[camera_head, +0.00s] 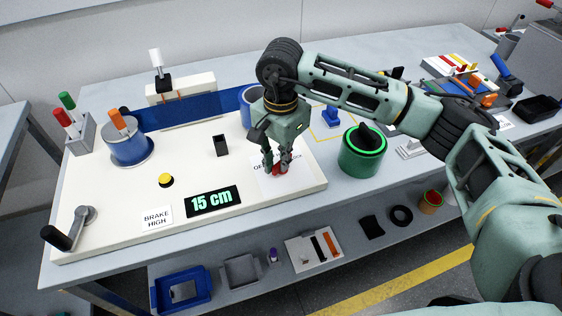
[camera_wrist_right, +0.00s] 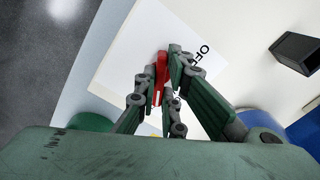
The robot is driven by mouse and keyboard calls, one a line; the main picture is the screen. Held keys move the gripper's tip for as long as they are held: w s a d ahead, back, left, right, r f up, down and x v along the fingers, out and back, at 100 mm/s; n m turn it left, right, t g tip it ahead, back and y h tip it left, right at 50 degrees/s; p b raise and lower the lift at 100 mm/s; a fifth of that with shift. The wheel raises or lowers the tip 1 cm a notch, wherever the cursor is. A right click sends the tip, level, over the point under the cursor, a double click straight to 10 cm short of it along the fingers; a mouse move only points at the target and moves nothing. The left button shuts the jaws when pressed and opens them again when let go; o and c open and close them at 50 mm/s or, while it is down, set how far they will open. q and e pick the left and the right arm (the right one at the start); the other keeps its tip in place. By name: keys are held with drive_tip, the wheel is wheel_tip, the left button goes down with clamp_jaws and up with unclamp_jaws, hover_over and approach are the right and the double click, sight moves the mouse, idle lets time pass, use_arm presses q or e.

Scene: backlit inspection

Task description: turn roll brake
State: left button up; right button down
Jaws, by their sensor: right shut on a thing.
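A red brake handle (camera_head: 276,169) sits on a white label plate (camera_head: 293,183) at the right end of the white board. My right gripper (camera_head: 277,168) points down over it and is shut on the red handle. In the right wrist view the handle (camera_wrist_right: 161,72) is pinched between the fingers (camera_wrist_right: 163,85). The label beside it is partly hidden; the letters "OF" show. A "BRAKE HIGH" card (camera_head: 157,218) and a display reading "15 cm" (camera_head: 213,201) are at the board's front. My left gripper is not in view.
A crank (camera_head: 70,229) is at the board's left end. A yellow button (camera_head: 166,180) and black block (camera_head: 221,145) stand mid-board. A green container (camera_head: 362,155) stands close right of the board. Bins and parts lie on the lower shelf.

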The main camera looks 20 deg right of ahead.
idle(0.3)
drive_tip(key=c, duration=1.9)
unclamp_jaws()
drive_tip(key=shift+o, duration=0.2)
wheel_tip(320, 180, up, 12)
